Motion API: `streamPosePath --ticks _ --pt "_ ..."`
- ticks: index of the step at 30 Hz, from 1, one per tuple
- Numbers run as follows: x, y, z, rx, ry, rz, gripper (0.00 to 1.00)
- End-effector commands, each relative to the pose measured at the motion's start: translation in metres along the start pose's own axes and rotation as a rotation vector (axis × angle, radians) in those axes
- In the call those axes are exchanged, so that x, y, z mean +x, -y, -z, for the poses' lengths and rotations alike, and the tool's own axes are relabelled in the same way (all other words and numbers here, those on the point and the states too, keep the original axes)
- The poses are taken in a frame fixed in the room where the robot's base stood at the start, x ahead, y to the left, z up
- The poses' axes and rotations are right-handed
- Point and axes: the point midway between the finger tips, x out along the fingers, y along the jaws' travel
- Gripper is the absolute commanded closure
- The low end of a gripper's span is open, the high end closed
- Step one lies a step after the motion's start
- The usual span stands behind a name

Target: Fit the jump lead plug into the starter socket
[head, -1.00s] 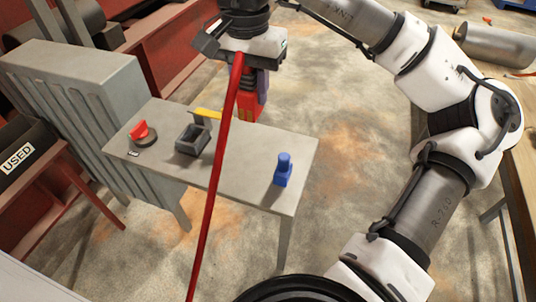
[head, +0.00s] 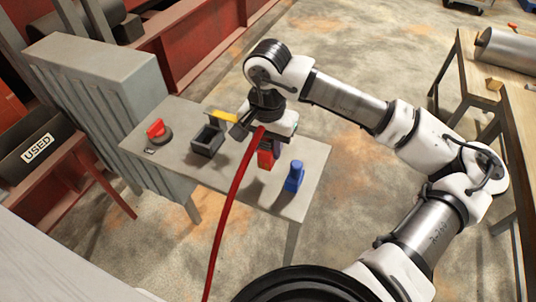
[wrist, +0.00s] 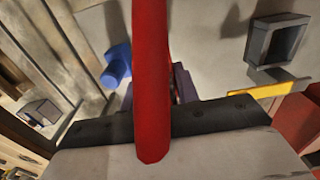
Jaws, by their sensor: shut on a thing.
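The jump lead plug (head: 265,159) is a red block on a thick red cable. My gripper (head: 271,150) is shut on it and holds it over the right half of the grey table, between the socket and a blue item. The starter socket appears to be the dark grey open box (head: 207,140) with a raised yellow flap (head: 224,117), left of my gripper and apart from the plug. In the wrist view the socket (wrist: 277,42) is at upper right. There the red cable (wrist: 152,80) hides most of the plug and the fingertips (wrist: 180,84).
The blue item (head: 293,177) stands on the table (head: 240,188), close to the right of the plug. A red knob on a dark base (head: 158,132) is at the table's left end. A ribbed grey cabinet (head: 100,95) stands behind left. The cable hangs across the table's front.

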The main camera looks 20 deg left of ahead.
Motion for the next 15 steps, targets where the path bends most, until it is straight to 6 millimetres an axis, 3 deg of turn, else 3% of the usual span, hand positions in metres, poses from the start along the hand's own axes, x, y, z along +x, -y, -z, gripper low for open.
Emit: streamPosePath --ticks 15 --pt "0.047 0.0 0.0 0.0 -0.001 0.002 1.0"
